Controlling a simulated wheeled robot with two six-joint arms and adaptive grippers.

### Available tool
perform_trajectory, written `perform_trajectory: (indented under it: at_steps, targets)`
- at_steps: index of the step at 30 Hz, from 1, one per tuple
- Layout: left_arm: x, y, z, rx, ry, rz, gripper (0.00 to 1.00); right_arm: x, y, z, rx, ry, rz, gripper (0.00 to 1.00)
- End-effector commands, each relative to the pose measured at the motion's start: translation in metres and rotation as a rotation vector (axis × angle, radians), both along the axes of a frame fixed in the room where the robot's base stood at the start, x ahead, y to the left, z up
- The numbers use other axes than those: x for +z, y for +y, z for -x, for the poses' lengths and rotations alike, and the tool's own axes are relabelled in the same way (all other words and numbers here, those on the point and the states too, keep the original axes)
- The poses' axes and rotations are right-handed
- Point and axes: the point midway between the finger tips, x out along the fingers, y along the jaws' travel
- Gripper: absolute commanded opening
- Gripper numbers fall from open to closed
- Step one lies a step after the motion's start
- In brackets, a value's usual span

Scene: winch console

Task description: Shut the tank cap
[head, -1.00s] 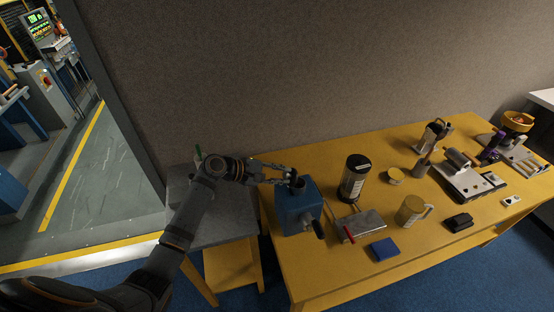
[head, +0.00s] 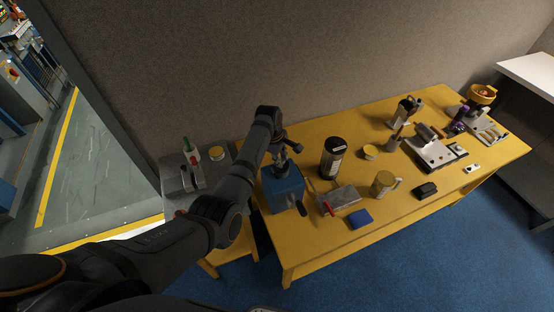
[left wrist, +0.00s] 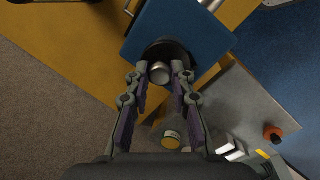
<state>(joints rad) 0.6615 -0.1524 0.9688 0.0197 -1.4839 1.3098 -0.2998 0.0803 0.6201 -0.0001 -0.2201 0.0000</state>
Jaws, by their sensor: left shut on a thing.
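The blue tank (head: 285,194) is a box at the left end of the yellow table, with a dark handle on its front. In the left wrist view the tank's blue top (left wrist: 203,36) lies under the fingers. My left gripper (head: 284,160) comes down from above onto the tank. In the left wrist view my left gripper (left wrist: 160,80) is shut on the dark round tank cap (left wrist: 165,50), a finger on each side. A silvery round piece shows between the fingers. The fingers partly hide the cap, and I cannot tell how it is seated. My right gripper is not in view.
Right of the tank stand a black canister (head: 334,160), a metal box with a red handle (head: 343,200), a yellow mug (head: 383,184) and a blue pad (head: 361,218). A grey side table (head: 180,208) with small items is at left. The table's front edge is mostly clear.

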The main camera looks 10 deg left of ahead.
Motion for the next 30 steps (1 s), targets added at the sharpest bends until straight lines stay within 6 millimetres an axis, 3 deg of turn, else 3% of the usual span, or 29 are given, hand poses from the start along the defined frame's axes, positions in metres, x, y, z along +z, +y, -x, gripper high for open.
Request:
perform_trajectory:
  at_steps: [1,9,19,20,24,30]
  targets:
    - [-0.005,-0.003,-0.002,-0.003,0.016,-0.025,0.00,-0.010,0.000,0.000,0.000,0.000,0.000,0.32]
    - [-0.011,-0.008,-0.006,-0.002,0.096,-0.143,0.00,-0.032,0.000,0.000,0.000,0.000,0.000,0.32]
    - [-0.010,-0.009,-0.006,0.000,0.125,-0.184,0.00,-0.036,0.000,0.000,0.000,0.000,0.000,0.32]
    - [-0.010,-0.009,-0.006,0.000,0.125,-0.184,0.24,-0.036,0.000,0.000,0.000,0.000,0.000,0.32]
    - [-0.010,-0.009,-0.006,0.000,0.124,-0.182,0.43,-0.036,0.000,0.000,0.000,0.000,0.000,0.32]
    - [-0.009,-0.009,-0.006,0.000,0.123,-0.182,0.46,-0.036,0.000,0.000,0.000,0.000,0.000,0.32]
